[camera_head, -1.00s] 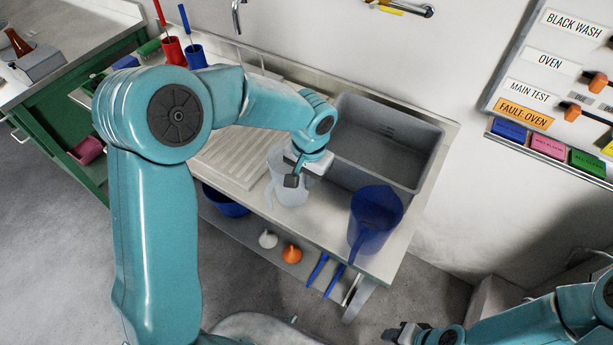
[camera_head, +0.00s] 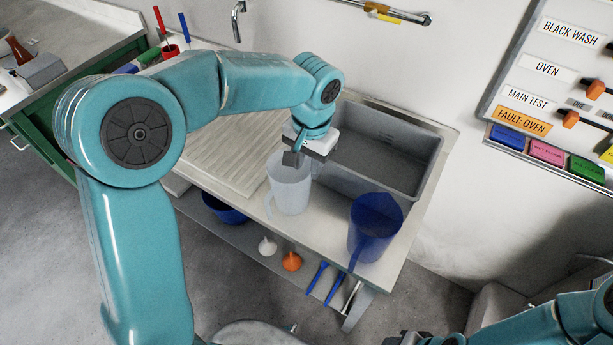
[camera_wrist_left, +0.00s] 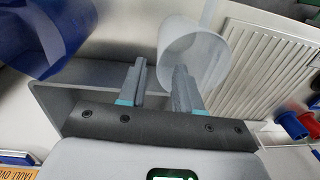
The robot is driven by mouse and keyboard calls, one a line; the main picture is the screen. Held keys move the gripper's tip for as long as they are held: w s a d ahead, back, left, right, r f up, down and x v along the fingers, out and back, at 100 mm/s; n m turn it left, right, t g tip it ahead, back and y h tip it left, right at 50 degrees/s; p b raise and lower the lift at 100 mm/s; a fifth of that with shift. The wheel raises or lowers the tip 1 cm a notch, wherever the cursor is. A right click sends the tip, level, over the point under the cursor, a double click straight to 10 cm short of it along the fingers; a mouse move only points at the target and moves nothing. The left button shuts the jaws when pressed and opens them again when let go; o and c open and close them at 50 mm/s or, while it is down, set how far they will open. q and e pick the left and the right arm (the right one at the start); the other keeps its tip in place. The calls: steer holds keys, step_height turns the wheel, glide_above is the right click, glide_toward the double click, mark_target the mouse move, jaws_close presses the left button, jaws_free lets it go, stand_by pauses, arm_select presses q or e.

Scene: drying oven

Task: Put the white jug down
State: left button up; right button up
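The white jug (camera_head: 290,190) is translucent and stands upright on the steel counter (camera_head: 322,222), left of the sink basin. It also shows in the left wrist view (camera_wrist_left: 205,55), just beyond the fingertips. My left gripper (camera_head: 297,157) is over the jug's upper rim on the sink side. In the left wrist view its two fingers (camera_wrist_left: 160,68) are apart, with no part of the jug clearly clamped between them. My right gripper (camera_head: 408,339) is at the bottom edge of the head view, mostly cut off, away from the jug.
A blue jug (camera_head: 376,225) stands on the counter to the right. The grey sink basin (camera_head: 385,150) is behind, and a ribbed drainboard (camera_head: 225,155) is to the left. A blue bowl (camera_head: 225,208) and funnels (camera_head: 291,261) are on the shelf below.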

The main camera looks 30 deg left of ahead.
arm_select(q)
step_height(320, 180, up, 2)
steer(key=shift+w+r, duration=0.1)
steer(key=shift+r, duration=0.15)
steer(key=o, duration=0.5)
steer(key=shift+d+r, duration=0.1)
steer(key=shift+r, duration=0.15)
steer(key=o, duration=0.3)
steer(key=shift+r+n, duration=0.15)
steer(key=shift+n, duration=0.45)
step_height(320, 180, up, 3)
steer(key=n+b, duration=0.4)
steer(key=n, duration=1.3)
glide_above(268, 192)
steer(key=shift+h, duration=0.3)
step_height(268, 192, down, 15)
steer(key=shift+f, duration=0.5)
